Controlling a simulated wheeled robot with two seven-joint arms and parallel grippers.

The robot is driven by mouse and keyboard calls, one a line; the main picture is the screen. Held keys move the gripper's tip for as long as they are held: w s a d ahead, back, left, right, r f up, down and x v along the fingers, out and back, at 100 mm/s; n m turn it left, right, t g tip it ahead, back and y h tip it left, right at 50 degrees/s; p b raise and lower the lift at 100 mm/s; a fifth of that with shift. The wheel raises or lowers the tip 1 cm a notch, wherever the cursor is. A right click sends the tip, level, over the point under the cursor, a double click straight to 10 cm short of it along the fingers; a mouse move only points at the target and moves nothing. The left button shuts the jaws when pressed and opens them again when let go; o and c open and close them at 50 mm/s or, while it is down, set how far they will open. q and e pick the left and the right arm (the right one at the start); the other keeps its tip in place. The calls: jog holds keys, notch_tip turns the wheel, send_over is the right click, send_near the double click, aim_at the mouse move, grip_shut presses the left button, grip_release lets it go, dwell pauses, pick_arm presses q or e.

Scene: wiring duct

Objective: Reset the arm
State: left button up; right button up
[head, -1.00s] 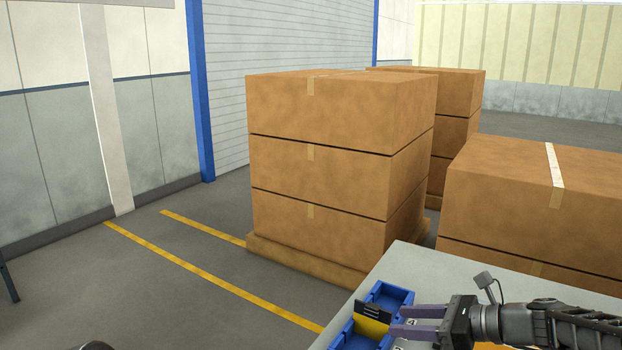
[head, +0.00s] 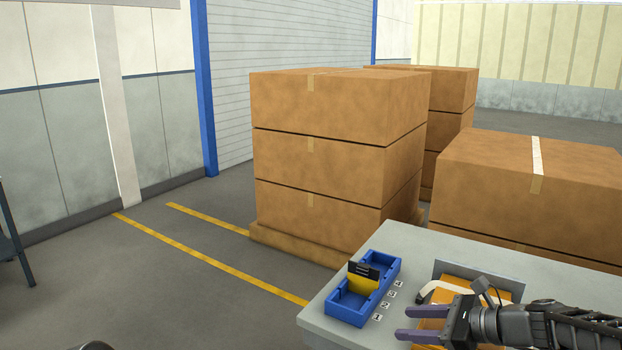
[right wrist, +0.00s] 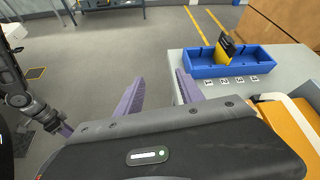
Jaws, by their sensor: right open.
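My right gripper (head: 403,323) is open and empty at the lower right of the head view, its two purple fingers pointing left. In the right wrist view the fingers (right wrist: 159,78) are spread with nothing between them. A blue divided bin (head: 343,305) sits on the grey table's corner, apart from the fingers. A yellow piece with a black top (head: 362,279) stands upright in it. The bin also shows in the right wrist view (right wrist: 206,72). My left arm shows at the left of that view with a purple finger (right wrist: 62,128); its jaw opening is unclear.
The grey table (head: 385,238) carries numbered labels beside the bin and an orange item (head: 447,287) with a white curved piece near my right gripper. Stacked cartons (head: 335,150) stand behind. The floor left of the table is clear, with yellow lines.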

jog(key=s+f+n+g+h+b, duration=0.1)
jog(key=s+f+n+h, duration=0.2)
jog(key=f, duration=0.7)
jog(key=s+d+f+n+g+h+b, duration=0.1)
jog(key=s+f+n+h, duration=0.3)
jog(key=f, duration=0.6)
jog(key=s+f+n+g, duration=0.15)
jog(key=f+n, duration=0.25)
jog(key=f, duration=0.6)
jog(key=s+a+f+n+g+b, duration=0.1)
jog(key=s+a+f+n, duration=0.4)
jog(key=s, duration=0.6)
jog(key=s+a+f+n+g+y+b, duration=0.1)
jog(key=s+a+f+n+g+b, duration=0.1)
jog(key=s+a+f+n, duration=0.3)
jog(key=s+a+f+b, duration=0.1)
jog(key=s+a+f, duration=0.3)
jog(key=s+f, duration=0.1)
jog(key=shift+s+a+f, duration=0.15)
jog(key=shift+s+f, duration=0.25)
jog(key=shift+f, duration=0.35)
